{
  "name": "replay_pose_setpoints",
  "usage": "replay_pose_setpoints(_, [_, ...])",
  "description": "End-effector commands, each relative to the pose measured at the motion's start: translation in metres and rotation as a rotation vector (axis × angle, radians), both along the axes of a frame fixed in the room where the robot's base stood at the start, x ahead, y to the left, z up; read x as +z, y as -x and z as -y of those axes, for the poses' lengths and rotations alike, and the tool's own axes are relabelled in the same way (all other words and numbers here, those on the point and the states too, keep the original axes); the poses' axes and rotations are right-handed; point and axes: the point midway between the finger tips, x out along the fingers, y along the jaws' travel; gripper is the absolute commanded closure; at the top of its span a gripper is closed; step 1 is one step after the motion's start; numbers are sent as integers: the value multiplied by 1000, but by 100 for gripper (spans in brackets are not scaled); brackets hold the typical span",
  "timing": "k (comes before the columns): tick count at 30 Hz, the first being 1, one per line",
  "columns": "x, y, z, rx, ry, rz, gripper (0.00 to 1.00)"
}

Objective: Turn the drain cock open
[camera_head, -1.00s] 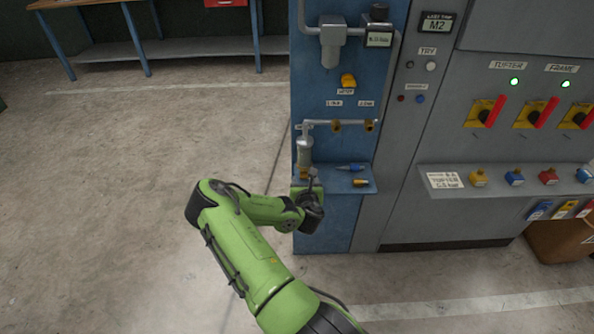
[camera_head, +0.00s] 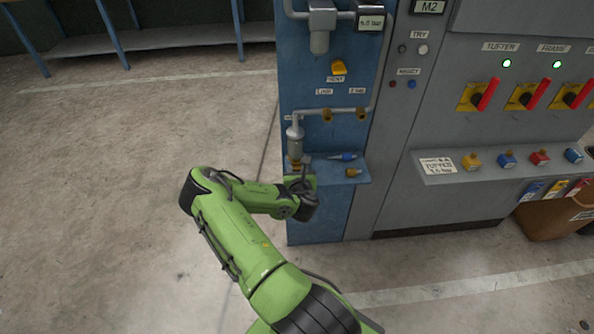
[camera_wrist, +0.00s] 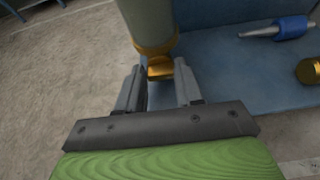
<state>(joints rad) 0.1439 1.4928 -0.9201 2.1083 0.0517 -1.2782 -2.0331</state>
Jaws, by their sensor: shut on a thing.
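The drain cock is a small brass tap (camera_wrist: 160,69) at the bottom of a grey cylindrical bowl (camera_wrist: 148,20) in the wrist view. In the head view the bowl (camera_head: 296,142) hangs upright from a pipe on the blue panel, with the brass cock (camera_head: 295,165) below it. My gripper (camera_wrist: 158,80) has one finger on each side of the cock and is shut on it. In the head view my gripper (camera_head: 297,177) is small and partly hidden by my wrist, so the cock's turn angle is hard to tell there.
A blue shelf (camera_head: 330,177) juts out beside the cock. It holds a blue-bodied tool (camera_head: 343,157) and a brass fitting (camera_head: 353,172). A yellow knob (camera_head: 338,68) sits higher on the panel. Grey cabinets with red-handled switches stand right. The floor at left is open.

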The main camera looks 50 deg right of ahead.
Motion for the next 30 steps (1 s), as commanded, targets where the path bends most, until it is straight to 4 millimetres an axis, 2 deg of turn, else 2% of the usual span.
replay_pose_setpoints(10, [2, 5, 4, 0, -226, 253, 95])
replay_pose_setpoints(20, [-1, 5, 4, 1, -253, 285, 95])
replay_pose_setpoints(21, [-1, 5, 4, 1, -253, 285, 61])
replay_pose_setpoints(26, [-1, 5, 4, 0, -252, 284, 39])
replay_pose_setpoints(30, [-1, 5, 4, 1, -251, 283, 39])
